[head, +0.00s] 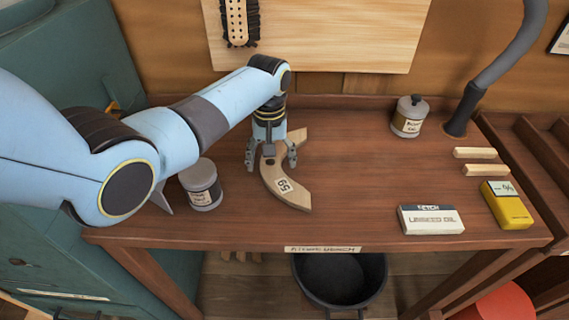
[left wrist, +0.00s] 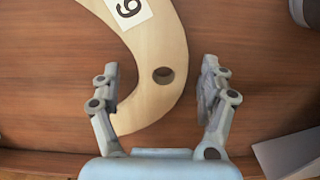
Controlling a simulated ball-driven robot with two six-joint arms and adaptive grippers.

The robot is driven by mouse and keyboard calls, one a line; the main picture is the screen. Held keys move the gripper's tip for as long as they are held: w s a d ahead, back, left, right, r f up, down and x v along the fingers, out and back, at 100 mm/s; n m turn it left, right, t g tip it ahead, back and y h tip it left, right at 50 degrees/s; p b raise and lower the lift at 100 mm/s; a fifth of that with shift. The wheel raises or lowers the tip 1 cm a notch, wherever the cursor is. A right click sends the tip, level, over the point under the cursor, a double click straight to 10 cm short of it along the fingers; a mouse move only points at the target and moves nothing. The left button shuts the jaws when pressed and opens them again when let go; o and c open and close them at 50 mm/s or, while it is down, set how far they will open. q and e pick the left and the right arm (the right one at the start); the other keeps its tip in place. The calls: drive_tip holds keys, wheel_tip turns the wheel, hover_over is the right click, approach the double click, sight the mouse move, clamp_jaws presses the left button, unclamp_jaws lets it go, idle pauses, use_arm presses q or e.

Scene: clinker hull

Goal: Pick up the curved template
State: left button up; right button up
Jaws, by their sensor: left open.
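The curved template (head: 272,181) is a pale wooden arc with a white number label, lying on the brown workbench (head: 345,165). My left gripper (head: 271,163) points down over its middle, with its fingers open. In the left wrist view, the template (left wrist: 172,40) runs between the two open fingers (left wrist: 160,84), one on each side and apart from it. A round hole in the template shows between them. I cannot tell how far down the fingertips reach. My right gripper is not in view.
A grey tin (head: 203,187) stands close left of the gripper; another tin (head: 408,117) stands at the back. A linseed oil box (head: 431,221), a yellow box (head: 507,206) and two wooden sticks (head: 475,153) lie at right. The bench between is clear.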

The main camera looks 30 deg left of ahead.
sight(277, 162)
use_arm(q)
drive_tip(key=c, duration=1.5)
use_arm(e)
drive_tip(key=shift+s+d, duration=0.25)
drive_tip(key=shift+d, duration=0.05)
use_arm(q)
drive_tip(key=shift+o, duration=0.2)
drive_tip(key=shift+r, duration=0.5)
drive_tip(key=r, duration=0.2)
drive_tip(key=d+r, duration=0.1)
drive_tip(key=shift+w+r, duration=0.35)
drive_tip(key=shift+r, duration=0.05)
drive_tip(key=w+d+r+b, duration=0.2)
drive_tip(key=w+d+r, duration=0.3)
drive_tip(key=d, duration=0.4)
drive_tip(key=shift+r, duration=0.65)
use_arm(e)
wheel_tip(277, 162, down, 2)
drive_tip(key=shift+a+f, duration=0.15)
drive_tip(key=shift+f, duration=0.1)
